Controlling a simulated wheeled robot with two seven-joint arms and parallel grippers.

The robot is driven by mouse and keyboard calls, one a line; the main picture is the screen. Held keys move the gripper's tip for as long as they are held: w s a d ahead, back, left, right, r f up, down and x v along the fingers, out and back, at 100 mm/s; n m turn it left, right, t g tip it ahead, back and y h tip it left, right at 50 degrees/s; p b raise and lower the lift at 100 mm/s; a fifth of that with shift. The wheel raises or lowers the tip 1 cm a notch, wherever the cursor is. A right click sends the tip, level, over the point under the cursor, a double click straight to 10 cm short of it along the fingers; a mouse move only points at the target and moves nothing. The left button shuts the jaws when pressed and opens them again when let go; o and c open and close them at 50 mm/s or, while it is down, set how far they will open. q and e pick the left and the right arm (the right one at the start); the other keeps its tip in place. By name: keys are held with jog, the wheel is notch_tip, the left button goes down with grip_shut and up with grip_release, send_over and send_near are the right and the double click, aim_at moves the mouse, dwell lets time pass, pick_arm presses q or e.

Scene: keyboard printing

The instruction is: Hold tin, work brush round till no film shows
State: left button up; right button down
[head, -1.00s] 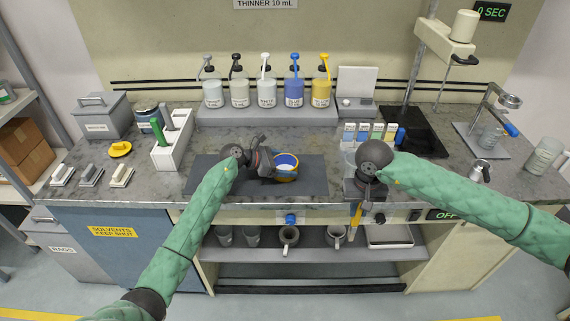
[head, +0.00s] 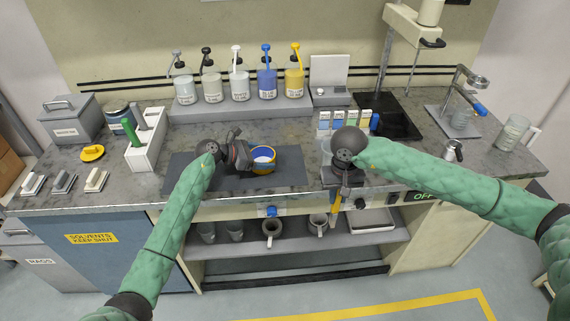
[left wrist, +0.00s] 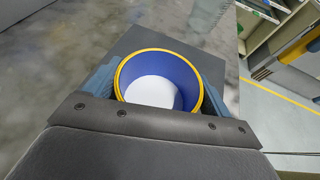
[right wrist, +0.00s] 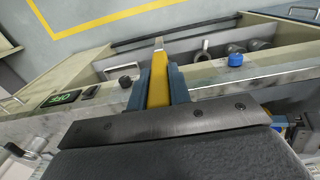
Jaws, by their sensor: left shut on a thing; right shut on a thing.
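A blue tin with a yellow rim (head: 263,153) is on the dark mat. It also shows in the left wrist view (left wrist: 188,92), upright, with blue inner walls and a white round area at the bottom. My left gripper (head: 248,157) is shut on the tin, one finger on each side. My right gripper (head: 340,186) is shut on a brush with a yellow handle (right wrist: 158,78), at the bench's front edge, right of the tin and apart from it. The brush handle also shows in the head view (head: 336,199). Its bristles cannot be made out.
The dark mat (head: 190,177) lies under the tin. Several pump bottles (head: 240,86) stand on a raised shelf behind. A white holder (head: 146,150) with a green-handled tool is to the left. A row of small coloured-label boxes (head: 345,119) stands behind my right gripper.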

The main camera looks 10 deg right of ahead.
jog(key=w+a+r+y, duration=0.1)
jog(key=w+a+r, duration=1.7)
jog(key=r, duration=0.1)
jog(key=shift+t+y, duration=0.5)
jog(key=shift+t, duration=0.1)
jog(key=w+f, duration=0.3)
jog(key=w, duration=0.1)
jog(key=shift+w+a, duration=0.1)
jog(key=shift+a, duration=0.15)
jog(key=s+d+x, duration=0.1)
jog(key=x, duration=0.9)
jog(key=shift+d+f, duration=0.2)
jog(key=shift+d, duration=0.15)
